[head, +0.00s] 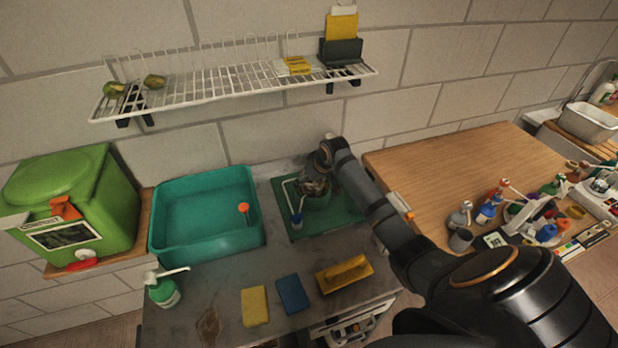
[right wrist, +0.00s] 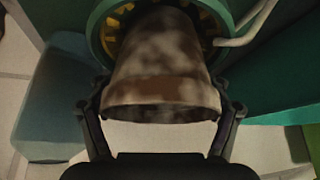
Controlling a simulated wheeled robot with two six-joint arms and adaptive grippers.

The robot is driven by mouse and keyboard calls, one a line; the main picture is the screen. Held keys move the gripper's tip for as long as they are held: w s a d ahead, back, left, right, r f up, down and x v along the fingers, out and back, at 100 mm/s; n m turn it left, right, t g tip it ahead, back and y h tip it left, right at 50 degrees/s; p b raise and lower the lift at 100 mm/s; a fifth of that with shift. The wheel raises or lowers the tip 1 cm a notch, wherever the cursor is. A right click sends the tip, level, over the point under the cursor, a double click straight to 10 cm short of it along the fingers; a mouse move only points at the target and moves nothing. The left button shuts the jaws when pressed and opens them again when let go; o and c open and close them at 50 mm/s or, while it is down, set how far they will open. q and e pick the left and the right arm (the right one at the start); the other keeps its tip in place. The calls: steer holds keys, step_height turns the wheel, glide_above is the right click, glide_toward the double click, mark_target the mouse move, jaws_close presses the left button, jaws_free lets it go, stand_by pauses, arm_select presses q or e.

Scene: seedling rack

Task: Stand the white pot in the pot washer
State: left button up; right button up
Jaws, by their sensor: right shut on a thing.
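The pot (right wrist: 162,62) is pale with brown dirt stains. In the right wrist view it sits between the fingers of my right gripper (right wrist: 162,108), which is shut on it near the rim. Its narrow end overlaps the pot washer, a green ring with yellow bristles (right wrist: 208,22); I cannot tell whether it rests inside or hangs just above. In the head view my right gripper (head: 318,176) is over the green washer (head: 316,200), and the arm and gripper largely hide the pot. My left gripper is not in view.
The washer stands on a green mat (head: 345,214) beside a teal basin (head: 205,250). In front lie a yellow sponge (head: 255,306), a blue sponge (head: 292,294) and a yellow brush (head: 345,274). A wire shelf (head: 220,85) hangs above. Bottles crowd the wooden counter (head: 450,165).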

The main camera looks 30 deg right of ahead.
steer(key=shift+f, duration=0.25)
steer(key=o, duration=1.1)
steer(key=shift+o, duration=0.2)
steer(key=b+v, duration=0.1)
steer(key=v, duration=1.2)
steer(key=shift+w+r, duration=0.2)
steer(key=shift+r, duration=0.05)
steer(key=shift+a, duration=0.1)
